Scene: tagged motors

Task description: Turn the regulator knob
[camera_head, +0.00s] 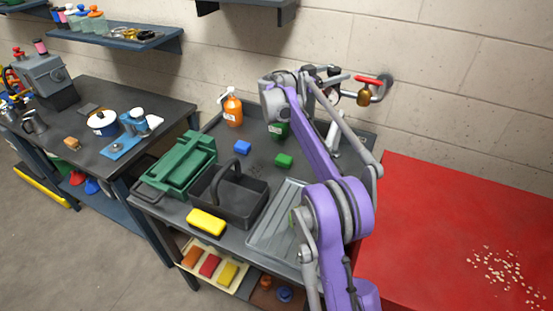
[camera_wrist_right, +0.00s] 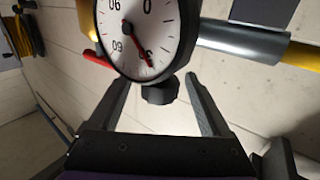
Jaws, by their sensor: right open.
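The regulator's black knob (camera_wrist_right: 160,91) shows in the right wrist view, directly below a round white gauge (camera_wrist_right: 143,30) with a red needle. My right gripper (camera_wrist_right: 156,82) is open, with its two fingers spread on either side of the knob. I see gaps between the knob and both fingers; whether the knob lies at fingertip depth I cannot tell. In the head view my right gripper (camera_head: 333,84) is up at the wall fittings, and my arm hides much of the regulator. My left gripper is not in view.
A red-handled valve (camera_head: 368,80) with a brass body (camera_head: 364,96) sits close to the right of the gripper. A spray bottle (camera_head: 232,109), a black caddy (camera_head: 250,205) and a green toolbox (camera_head: 180,165) stand on the bench below. A red surface (camera_head: 430,220) lies right.

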